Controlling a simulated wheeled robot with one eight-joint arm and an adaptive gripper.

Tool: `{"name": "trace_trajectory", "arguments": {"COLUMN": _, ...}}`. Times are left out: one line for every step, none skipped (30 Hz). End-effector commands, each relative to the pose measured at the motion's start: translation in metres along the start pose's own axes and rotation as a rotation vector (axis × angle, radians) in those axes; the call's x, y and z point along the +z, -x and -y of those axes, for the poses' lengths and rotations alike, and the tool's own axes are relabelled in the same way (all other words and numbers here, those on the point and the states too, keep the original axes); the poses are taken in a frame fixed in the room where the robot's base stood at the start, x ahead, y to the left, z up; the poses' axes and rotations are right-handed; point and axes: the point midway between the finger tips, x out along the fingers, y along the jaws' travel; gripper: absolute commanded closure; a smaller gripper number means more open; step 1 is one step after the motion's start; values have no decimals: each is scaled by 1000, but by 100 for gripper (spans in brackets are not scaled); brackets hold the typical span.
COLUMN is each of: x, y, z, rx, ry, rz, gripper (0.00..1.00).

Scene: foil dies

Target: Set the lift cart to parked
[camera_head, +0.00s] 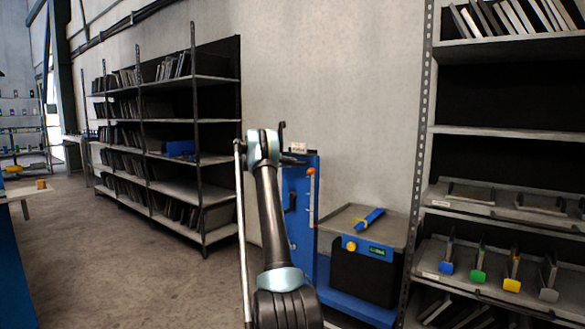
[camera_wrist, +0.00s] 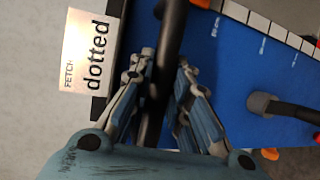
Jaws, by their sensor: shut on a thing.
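The lift cart (camera_head: 329,299) stands by the wall at the centre right. It has an upright blue panel (camera_head: 303,226), also in the wrist view (camera_wrist: 228,75). My gripper (camera_wrist: 165,72) is at the panel's top, shut on a black bar (camera_wrist: 171,25) that runs between its fingers. A white card (camera_wrist: 88,48) reads "FETCH dotted". A second dark lever (camera_wrist: 285,108) with a grey end sits on the panel, apart from my gripper. A pale scale strip (camera_head: 311,201) has an orange marker (camera_head: 311,171) near its top. In the head view my arm hides part of the panel.
A tall rack (camera_head: 421,150) with coloured-tab plates is at right. Dark shelves (camera_head: 170,185) stand at left. Floor there is clear.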

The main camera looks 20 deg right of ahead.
Motion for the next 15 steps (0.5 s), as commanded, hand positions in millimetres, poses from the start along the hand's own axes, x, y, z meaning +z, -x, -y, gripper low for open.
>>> {"name": "trace_trajectory", "arguments": {"x": -1, "y": -2, "z": 2, "rx": -4, "ry": -2, "rz": 3, "gripper": 100}}
{"name": "trace_trajectory", "arguments": {"x": -2, "y": -2, "z": 2, "rx": -4, "ry": -1, "rz": 2, "gripper": 100}}
{"name": "trace_trajectory", "arguments": {"x": -3, "y": -1, "z": 2, "rx": -4, "ry": -1, "rz": 1, "gripper": 100}}
{"name": "trace_trajectory", "arguments": {"x": -3, "y": -1, "z": 2, "rx": -4, "ry": -1, "rz": 0, "gripper": 100}}
{"name": "trace_trajectory", "arguments": {"x": -4, "y": -1, "z": 2, "rx": -4, "ry": -1, "rz": -1, "gripper": 100}}
{"name": "trace_trajectory", "arguments": {"x": -4, "y": -1, "z": 2, "rx": -3, "ry": -1, "rz": -1, "gripper": 100}}
{"name": "trace_trajectory", "arguments": {"x": -4, "y": -1, "z": 2, "rx": -3, "ry": -1, "rz": -2, "gripper": 100}}
{"name": "trace_trajectory", "arguments": {"x": -4, "y": -1, "z": 2, "rx": -3, "ry": -1, "rz": -2, "gripper": 100}}
{"name": "trace_trajectory", "arguments": {"x": -5, "y": -1, "z": 2, "rx": -3, "ry": -1, "rz": -2, "gripper": 100}}
{"name": "trace_trajectory", "arguments": {"x": -5, "y": -1, "z": 2, "rx": -3, "ry": 0, "rz": -3, "gripper": 100}}
{"name": "trace_trajectory", "arguments": {"x": -5, "y": -1, "z": 2, "rx": -2, "ry": 0, "rz": -3, "gripper": 100}}
{"name": "trace_trajectory", "arguments": {"x": -5, "y": -1, "z": 2, "rx": -2, "ry": 0, "rz": -4, "gripper": 100}}
{"name": "trace_trajectory", "arguments": {"x": -5, "y": 0, "z": 2, "rx": -2, "ry": 0, "rz": -4, "gripper": 100}}
{"name": "trace_trajectory", "arguments": {"x": -5, "y": 0, "z": 2, "rx": -2, "ry": 0, "rz": -4, "gripper": 100}}
{"name": "trace_trajectory", "arguments": {"x": -6, "y": 0, "z": 2, "rx": -2, "ry": 0, "rz": -5, "gripper": 76}}
